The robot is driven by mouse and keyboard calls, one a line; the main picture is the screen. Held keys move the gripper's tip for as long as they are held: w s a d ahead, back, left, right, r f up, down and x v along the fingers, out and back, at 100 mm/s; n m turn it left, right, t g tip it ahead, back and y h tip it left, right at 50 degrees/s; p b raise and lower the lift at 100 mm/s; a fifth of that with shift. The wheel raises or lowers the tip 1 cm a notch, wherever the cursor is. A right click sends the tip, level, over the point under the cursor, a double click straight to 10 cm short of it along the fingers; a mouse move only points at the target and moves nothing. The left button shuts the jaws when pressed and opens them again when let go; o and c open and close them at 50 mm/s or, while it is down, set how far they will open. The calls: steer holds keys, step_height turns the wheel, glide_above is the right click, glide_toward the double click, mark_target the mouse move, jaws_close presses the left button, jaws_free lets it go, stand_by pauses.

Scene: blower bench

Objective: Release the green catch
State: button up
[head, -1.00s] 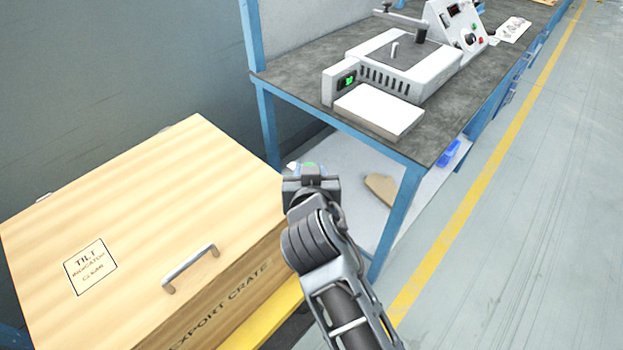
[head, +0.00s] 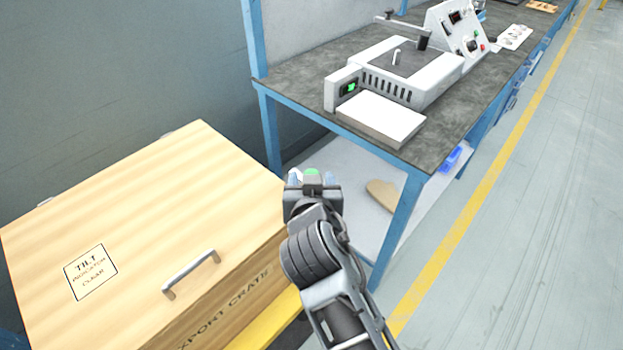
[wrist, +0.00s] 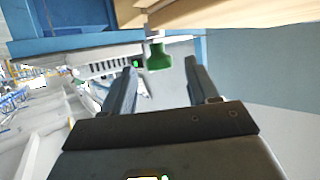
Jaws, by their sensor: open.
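In the wrist view a green catch (wrist: 158,57) hangs from a short metal stem by the wooden crate's edge. It lies in the gap between the fingers of my gripper (wrist: 161,76), near the fingertips; I cannot tell how deep it sits between them. The fingers are apart and I see no contact. In the head view my gripper (head: 312,190) is just right of the crate's far right corner. A green patch shows at its far end there; I cannot tell whether it is the catch or part of my gripper.
A wooden export crate (head: 130,205) with a metal handle (head: 190,273) fills the left. A blue-framed bench (head: 290,85) stands beyond, carrying a white machine (head: 440,72) with a small green display (head: 349,89). A lower shelf (head: 340,165) lies beneath. Floor at right is clear.

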steer(key=v, duration=0.7)
stand_by(0.3)
steer(key=s+d+f+y, duration=0.1)
steer(key=s+d+f, duration=0.3)
steer(key=s+d, duration=0.45)
steer(key=s+d+f, duration=0.4)
steer(key=s+d, duration=0.3)
steer(key=s, duration=0.3)
steer(key=s+d+r, duration=0.3)
steer(key=s, duration=0.3)
steer(key=s+d+r+t+h, duration=0.1)
steer(key=s+d+r, duration=0.2)
steer(key=s, duration=0.3)
steer(key=s+d+r+m+h, duration=0.1)
steer(key=s+d+r, duration=0.2)
steer(key=s+r, duration=0.2)
steer(key=shift+s, duration=0.85)
steer(key=shift+r, duration=0.1)
steer(key=shift+c, duration=0.3)
